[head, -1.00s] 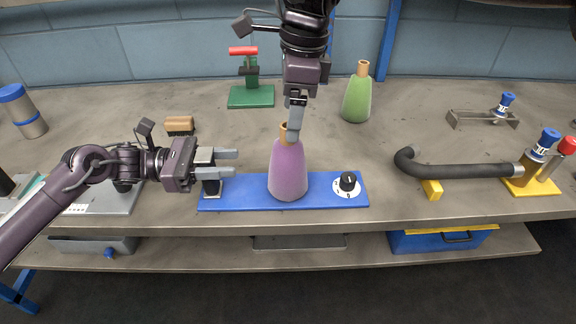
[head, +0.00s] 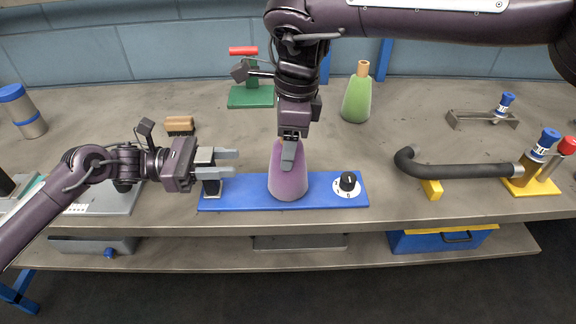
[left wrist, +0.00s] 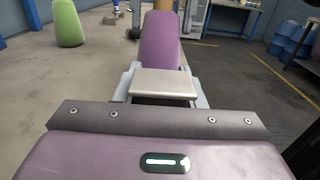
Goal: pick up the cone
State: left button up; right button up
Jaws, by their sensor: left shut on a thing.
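The purple cone (head: 288,180) stands upright on the blue base plate (head: 325,188). It also shows in the left wrist view (left wrist: 160,42), beyond the fingers. My right gripper (head: 289,155) points down over the cone's top, and its finger hides the tip. Whether its jaws press on the cone cannot be seen. My left gripper (head: 226,162) is left of the cone, shut on a grey-topped block (left wrist: 165,84) at the plate's left end. The block's dark lower part (head: 212,188) shows below the fingers. A green cone (head: 356,98) stands further back.
A dark bent pipe (head: 460,170) lies to the right on a yellow support. A green stand with a red top (head: 250,95) and a brown brush (head: 179,125) are behind. The bench's front edge is close.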

jog(key=c, duration=1.2)
jog(key=shift+o, duration=0.2)
jog(key=shift+r, duration=0.15)
notch_tip(320, 180, up, 10)
jog(key=shift+f, duration=0.1)
pick_arm(q)
jog(key=o, duration=1.1)
jog(key=shift+a, duration=0.1)
